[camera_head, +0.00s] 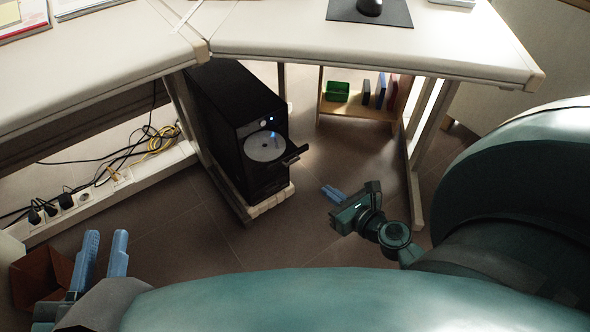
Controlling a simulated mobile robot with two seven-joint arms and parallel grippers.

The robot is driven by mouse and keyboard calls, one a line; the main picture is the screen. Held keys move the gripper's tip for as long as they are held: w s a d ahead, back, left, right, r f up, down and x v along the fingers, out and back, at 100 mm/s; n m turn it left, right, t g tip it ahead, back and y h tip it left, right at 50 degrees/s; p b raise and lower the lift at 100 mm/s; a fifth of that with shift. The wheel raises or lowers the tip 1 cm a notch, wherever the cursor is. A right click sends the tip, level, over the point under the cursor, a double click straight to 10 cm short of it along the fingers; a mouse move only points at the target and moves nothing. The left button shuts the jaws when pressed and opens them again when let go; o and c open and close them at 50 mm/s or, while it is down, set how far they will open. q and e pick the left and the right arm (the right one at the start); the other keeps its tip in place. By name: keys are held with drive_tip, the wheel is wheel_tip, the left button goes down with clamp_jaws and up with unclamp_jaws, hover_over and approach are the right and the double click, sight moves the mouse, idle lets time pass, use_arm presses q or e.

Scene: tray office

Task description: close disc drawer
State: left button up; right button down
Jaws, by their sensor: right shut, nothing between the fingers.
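The disc drawer (290,156) sticks out of the front of a black computer tower (226,107), with a silvery disc (265,146) at it. The tower stands upright on a low light base under the desk. My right gripper (333,193) is to the right of the tower and below the drawer in the picture, apart from both. Its blue fingers are together with nothing between them. My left gripper (104,255) is at the lower left, far from the tower. Its two blue fingers are apart and empty.
White desktops (370,50) overhang the tower. Desk legs (418,185) stand on the right. A small shelf (357,109) with a green box (338,91) is behind. A power strip (70,204) with cables lies left. Floor between the grippers is clear.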

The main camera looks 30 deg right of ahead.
sight(267, 135)
drive_tip(key=r+x, duration=0.1)
drive_tip(key=x, duration=1.1)
drive_tip(key=shift+w, duration=0.2)
drive_tip(key=shift+a, duration=0.1)
drive_tip(key=w, duration=0.4)
drive_tip(key=w+b, duration=0.1)
drive_tip(key=w, duration=0.3)
drive_tip(key=w+a, duration=0.1)
drive_tip(key=w, duration=0.3)
drive_tip(key=shift+w+b, duration=0.25)
drive_tip(key=shift+b, duration=0.15)
drive_tip(key=shift+w, duration=0.4)
drive_tip(key=shift+w+r, duration=0.15)
drive_tip(key=shift+r, duration=0.05)
use_arm(q)
drive_tip(key=shift+r+t+h, duration=0.4)
drive_tip(key=shift+r, duration=0.2)
